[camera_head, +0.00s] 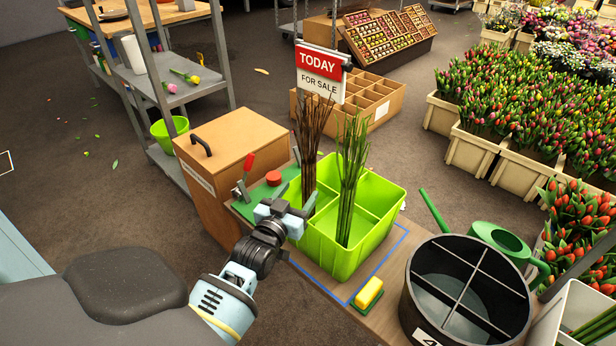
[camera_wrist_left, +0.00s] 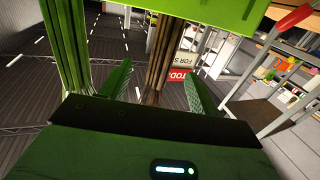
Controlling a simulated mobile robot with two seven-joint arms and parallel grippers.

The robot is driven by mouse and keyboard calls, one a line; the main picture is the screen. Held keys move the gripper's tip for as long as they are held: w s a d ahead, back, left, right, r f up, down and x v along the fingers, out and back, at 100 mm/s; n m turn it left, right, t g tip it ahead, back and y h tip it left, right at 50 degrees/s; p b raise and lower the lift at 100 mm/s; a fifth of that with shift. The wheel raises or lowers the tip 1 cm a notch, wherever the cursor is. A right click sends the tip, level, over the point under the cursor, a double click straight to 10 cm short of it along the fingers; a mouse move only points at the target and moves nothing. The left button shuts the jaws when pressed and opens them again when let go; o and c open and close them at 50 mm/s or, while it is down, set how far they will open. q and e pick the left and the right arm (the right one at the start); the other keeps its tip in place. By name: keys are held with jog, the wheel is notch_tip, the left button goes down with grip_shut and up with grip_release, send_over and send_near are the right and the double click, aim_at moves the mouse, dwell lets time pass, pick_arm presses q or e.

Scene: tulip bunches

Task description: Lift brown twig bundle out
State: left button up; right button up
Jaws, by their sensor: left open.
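The brown twig bundle (camera_head: 309,150) stands upright in the left rear part of a bright green divided bin (camera_head: 335,262). A green stem bundle (camera_head: 349,190) stands in the bin to its right. My left gripper (camera_head: 298,193) is open at the bin's left side, close to the twigs. In the left wrist view, the twig bundle (camera_wrist_left: 162,50) shows between the two open fingers (camera_wrist_left: 157,72), with room on both sides. The green stems (camera_wrist_left: 66,45) lie outside the fingers at left. The twigs' lower ends are hidden by the bin wall. My right gripper is not in view.
A red "TODAY" sign (camera_head: 320,64) hangs just behind the twigs. A brown box (camera_head: 225,150) and a red-handled clamp (camera_head: 246,172) stand left of the bin. A yellow sponge (camera_head: 369,292) and a black divided bucket (camera_head: 421,320) are at the right.

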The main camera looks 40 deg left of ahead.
aim_at(305, 181)
pick_arm(q)
jog(key=shift+w+r, duration=0.1)
jog(key=shift+w, duration=0.1)
jog(key=shift+x, duration=0.8)
jog(key=shift+b+x, duration=0.6)
jog(key=shift+x, duration=1.55)
jog(key=shift+w+a, duration=0.35)
jog(key=shift+w, duration=0.25)
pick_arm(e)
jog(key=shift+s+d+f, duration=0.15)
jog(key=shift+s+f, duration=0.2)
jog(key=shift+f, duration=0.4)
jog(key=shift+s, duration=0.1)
pick_arm(q)
jog(key=c, duration=1.2)
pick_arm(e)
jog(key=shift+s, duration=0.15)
